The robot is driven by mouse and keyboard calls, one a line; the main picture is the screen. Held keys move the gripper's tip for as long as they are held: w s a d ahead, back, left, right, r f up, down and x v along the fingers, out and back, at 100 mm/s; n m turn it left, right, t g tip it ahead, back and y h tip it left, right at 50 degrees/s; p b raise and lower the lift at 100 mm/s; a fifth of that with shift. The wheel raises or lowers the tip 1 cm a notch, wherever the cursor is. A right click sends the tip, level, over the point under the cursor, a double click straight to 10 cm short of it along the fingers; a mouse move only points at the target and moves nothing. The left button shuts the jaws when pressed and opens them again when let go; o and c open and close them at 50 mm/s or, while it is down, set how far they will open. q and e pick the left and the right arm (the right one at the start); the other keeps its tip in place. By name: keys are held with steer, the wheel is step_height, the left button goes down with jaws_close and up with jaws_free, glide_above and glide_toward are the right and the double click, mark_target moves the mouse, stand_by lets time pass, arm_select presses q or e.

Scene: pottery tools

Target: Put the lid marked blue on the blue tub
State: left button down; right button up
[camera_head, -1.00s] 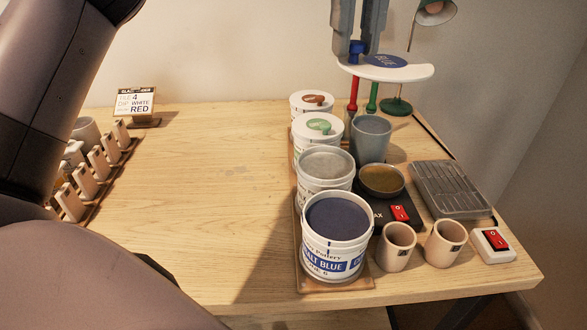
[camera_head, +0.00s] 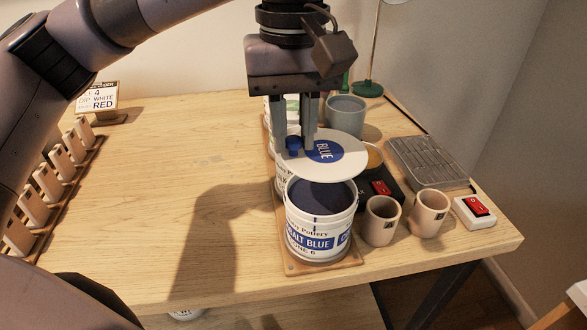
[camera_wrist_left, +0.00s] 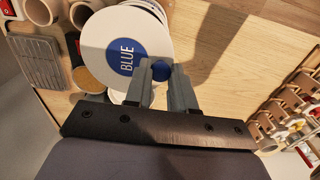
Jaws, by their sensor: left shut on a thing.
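My left gripper (camera_head: 293,140) is shut on the white lid (camera_head: 345,160), which has a blue disc with the word BLUE. It grips the lid's blue knob near the lid's left edge. The lid also shows in the left wrist view (camera_wrist_left: 98,45), with the gripper (camera_wrist_left: 160,75) at its knob. The lid is held above and a little behind the open blue tub (camera_head: 318,240), a white tub with a COBALT BLUE label and dark blue contents. The lid covers the tub's back rim from view, and a gap shows between them. My right gripper is not in view.
More white tubs (camera_head: 278,180) stand in a row behind the blue tub, partly hidden by my gripper. Two beige cups (camera_head: 380,220), a grey ribbed tray (camera_head: 428,162) and a red switch box (camera_head: 474,211) are to the right. The table's middle is clear.

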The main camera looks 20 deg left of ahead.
mark_target(293, 154)
arm_select(q)
step_height(293, 154, down, 6)
stand_by(0.5)
steer(key=shift+f, duration=0.1)
steer(key=shift+f, duration=0.15)
steer(key=c, duration=1)
jaws_free()
steer(key=shift+o, duration=0.2)
steer(key=shift+r, duration=0.2)
steer(key=shift+r, duration=0.25)
step_height(293, 154, up, 12)
steer(key=shift+f, duration=0.15)
